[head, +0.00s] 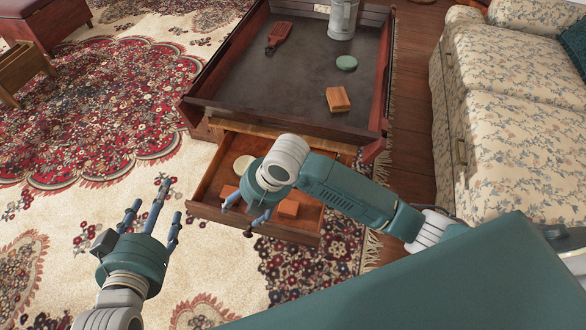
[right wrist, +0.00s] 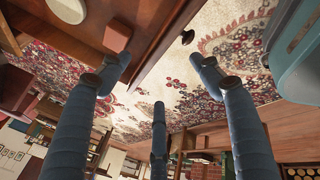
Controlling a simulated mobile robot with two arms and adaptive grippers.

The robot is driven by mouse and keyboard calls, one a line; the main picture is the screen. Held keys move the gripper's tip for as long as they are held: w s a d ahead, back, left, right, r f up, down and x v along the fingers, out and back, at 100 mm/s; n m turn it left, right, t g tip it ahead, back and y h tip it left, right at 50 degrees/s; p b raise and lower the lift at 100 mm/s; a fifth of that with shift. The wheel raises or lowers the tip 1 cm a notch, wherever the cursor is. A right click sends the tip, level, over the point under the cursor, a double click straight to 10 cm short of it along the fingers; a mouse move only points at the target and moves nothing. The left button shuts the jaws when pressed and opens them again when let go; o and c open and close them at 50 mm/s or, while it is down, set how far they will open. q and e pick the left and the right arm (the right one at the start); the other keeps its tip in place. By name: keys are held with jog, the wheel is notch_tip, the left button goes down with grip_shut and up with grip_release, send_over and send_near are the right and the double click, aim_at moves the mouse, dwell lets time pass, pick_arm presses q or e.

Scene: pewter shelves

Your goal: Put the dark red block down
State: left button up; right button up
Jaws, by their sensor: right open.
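The open drawer (head: 212,180) sticks out below the large dark tray top. Reddish block surfaces show inside it, one part (head: 289,208) right of my right gripper and one (head: 228,191) to its left. I cannot tell whether these are one block or two. The right wrist view shows a dark reddish block (right wrist: 117,35) on the drawer floor near a fingertip. My right gripper (head: 246,210) is open, pointing down over the drawer front, and hides part of the inside. My left gripper (head: 153,206) is open and empty over the rug, left of the drawer.
A pale round disc (head: 243,164) lies in the drawer. On the tray top (head: 300,75) are a red brush (head: 278,36), a green disc (head: 346,62), an orange-brown block (head: 338,99) and a metal can (head: 342,19). A floral sofa (head: 520,80) stands at the right.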

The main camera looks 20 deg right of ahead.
notch_tip(320, 180, up, 5)
jog(key=s+a+m+t+y, duration=0.1)
jog(key=a+m+t+y, duration=0.2)
jog(key=m, duration=0.4)
jog(key=s+d+r+m+t+h, duration=0.1)
jog(key=d+r+m+t+h, duration=0.1)
jog(key=d+r+m, duration=0.3)
jog(key=s+d+r+m+t+h, duration=0.1)
jog(key=d+r+m+t+h, duration=0.1)
jog(key=d+r+m+t, duration=0.3)
jog(key=d+m, duration=0.4)
jog(key=d, duration=0.1)
